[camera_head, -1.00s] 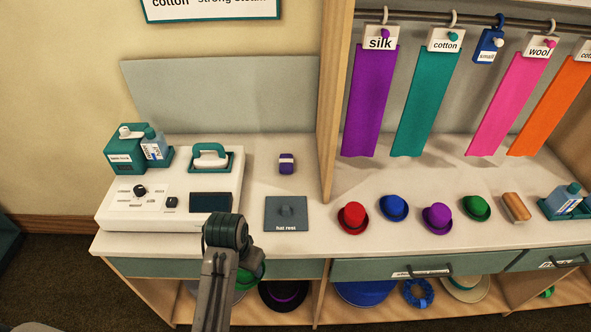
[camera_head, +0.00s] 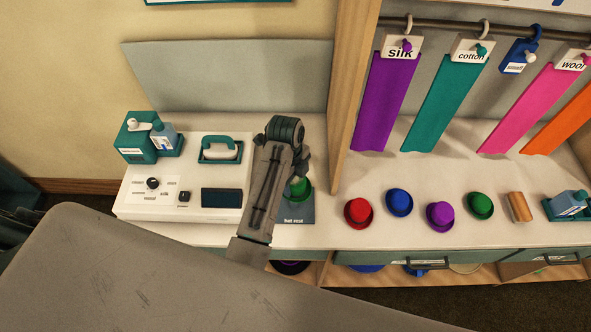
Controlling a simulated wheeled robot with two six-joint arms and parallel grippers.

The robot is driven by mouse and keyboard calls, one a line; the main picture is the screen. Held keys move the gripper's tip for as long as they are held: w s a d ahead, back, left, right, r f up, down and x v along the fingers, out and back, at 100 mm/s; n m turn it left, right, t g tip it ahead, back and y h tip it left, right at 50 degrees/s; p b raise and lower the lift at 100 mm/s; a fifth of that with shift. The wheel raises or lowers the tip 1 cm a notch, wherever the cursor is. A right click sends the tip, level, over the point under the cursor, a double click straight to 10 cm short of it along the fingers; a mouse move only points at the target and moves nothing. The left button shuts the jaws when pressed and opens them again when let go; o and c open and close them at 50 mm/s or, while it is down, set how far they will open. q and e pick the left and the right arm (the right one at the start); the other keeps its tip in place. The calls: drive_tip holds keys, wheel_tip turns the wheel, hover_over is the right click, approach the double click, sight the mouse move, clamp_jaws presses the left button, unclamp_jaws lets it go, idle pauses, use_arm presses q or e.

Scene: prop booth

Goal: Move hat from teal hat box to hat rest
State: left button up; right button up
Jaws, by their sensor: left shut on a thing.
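My left gripper (camera_head: 302,172) is shut on a green hat (camera_head: 299,190) at the hat rest. The hat rest (camera_head: 307,212) is a dark grey labelled pad on the white counter, partly hidden by my left arm. The hat overlaps the pad's upper part; I cannot tell if it touches it. I cannot make out a teal hat box for certain. My right gripper is not in view.
Red (camera_head: 358,213), blue (camera_head: 399,203), purple (camera_head: 440,216) and another green hat (camera_head: 480,205) stand right of the rest. A white console (camera_head: 182,205) with an iron (camera_head: 221,149) is left. A wooden divider (camera_head: 351,110) rises behind the rest.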

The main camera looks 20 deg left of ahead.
use_arm(q)
drive_tip(key=shift+s+f, duration=0.1)
drive_tip(key=shift+f, duration=0.15)
drive_tip(key=shift+s+f, duration=0.15)
drive_tip(key=shift+f, duration=2.7)
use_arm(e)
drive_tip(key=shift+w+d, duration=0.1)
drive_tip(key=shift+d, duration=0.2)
use_arm(q)
drive_tip(key=shift+a, duration=0.1)
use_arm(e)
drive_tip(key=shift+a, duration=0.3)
use_arm(q)
drive_tip(key=shift+f, duration=0.3)
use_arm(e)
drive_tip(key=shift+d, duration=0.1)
use_arm(q)
drive_tip(key=shift+f, duration=0.6)
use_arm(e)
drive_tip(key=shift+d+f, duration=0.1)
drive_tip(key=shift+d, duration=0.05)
